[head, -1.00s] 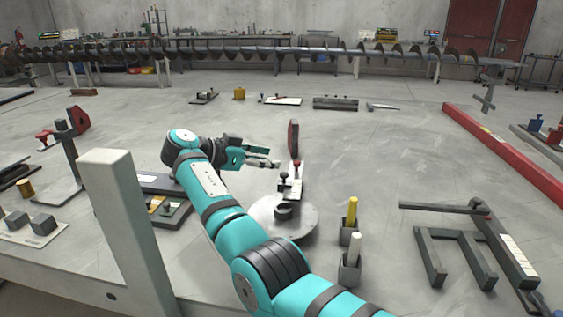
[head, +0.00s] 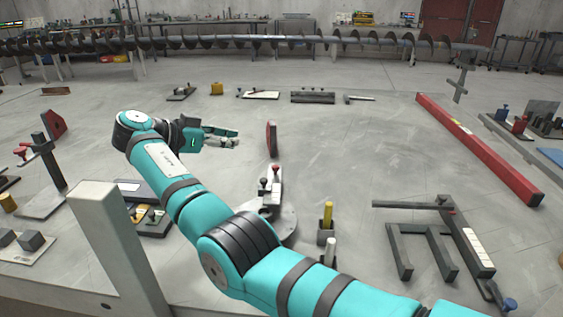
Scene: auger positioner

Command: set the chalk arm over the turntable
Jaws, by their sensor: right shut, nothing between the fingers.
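The pale turntable disc (head: 287,224) shows behind my right forearm, which hides most of it. A narrow pale arm (head: 274,187) with a red knob and a dark knob lies at the turntable's back edge; I take it for the chalk arm. I cannot tell how far it reaches over the disc. A dark red upright disc (head: 271,139) stands at its far end. My right gripper (head: 237,138) is shut and empty, in the air left of the red disc and apart from it. My left gripper is not in view.
Yellow (head: 327,215) and white (head: 330,251) sticks stand in dark holders right of the turntable. A grey frame (head: 425,240) lies further right, and a long red beam (head: 477,147) beyond it. A grey post (head: 110,240) stands front left. The floor behind is mostly clear.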

